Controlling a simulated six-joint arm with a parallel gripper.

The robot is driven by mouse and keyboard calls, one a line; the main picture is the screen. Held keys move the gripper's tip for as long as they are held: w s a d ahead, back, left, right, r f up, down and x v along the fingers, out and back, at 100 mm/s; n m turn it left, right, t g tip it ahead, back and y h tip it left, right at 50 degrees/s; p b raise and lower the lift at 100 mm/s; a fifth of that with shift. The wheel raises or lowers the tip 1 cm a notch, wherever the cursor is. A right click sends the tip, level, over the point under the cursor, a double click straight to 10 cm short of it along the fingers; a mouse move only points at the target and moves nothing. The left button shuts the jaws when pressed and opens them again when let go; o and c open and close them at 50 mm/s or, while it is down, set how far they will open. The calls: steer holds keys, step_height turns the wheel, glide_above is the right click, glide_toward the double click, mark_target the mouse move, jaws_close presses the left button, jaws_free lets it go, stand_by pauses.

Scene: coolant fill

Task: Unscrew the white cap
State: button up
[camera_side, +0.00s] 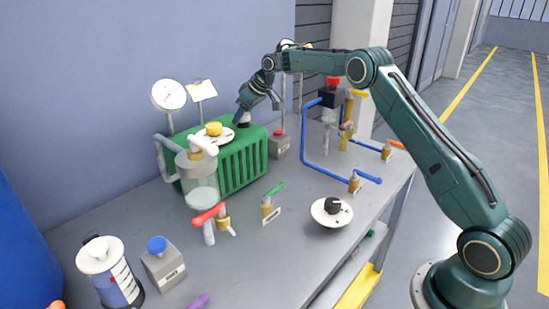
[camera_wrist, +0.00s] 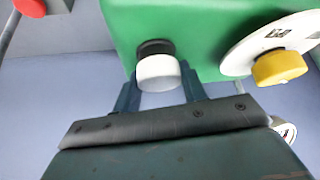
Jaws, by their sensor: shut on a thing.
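The white cap (camera_wrist: 158,72) sits on a black neck (camera_wrist: 155,48) on the green ribbed tank (camera_wrist: 190,22) in the wrist view. My gripper (camera_wrist: 159,80) has one dark finger on each side of the cap and is shut on it. In the side view my gripper (camera_side: 243,110) reaches down to the top of the green tank (camera_side: 240,165), at its back part. The white cap is hidden or too small to make out there. Whether the cap has turned on the neck cannot be told.
A yellow cap (camera_side: 213,129) on a white dial plate is beside the white cap. A clear cylinder (camera_side: 201,186) with a red-handled valve stands in front of the tank. A gauge (camera_side: 168,95) is behind, and blue pipes (camera_side: 305,135) are to the right. The front bench is partly clear.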

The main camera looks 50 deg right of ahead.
steer(key=shift+n+g+y, duration=0.3)
steer(key=shift+n+y, duration=0.4)
steer(key=shift+n, duration=0.6)
steer(key=o, duration=1.1)
steer(key=shift+c, duration=0.2)
steer(key=shift+r, duration=0.1)
steer(key=v, duration=1.3)
steer(key=shift+s+r, duration=0.2)
steer(key=shift+r, duration=0.05)
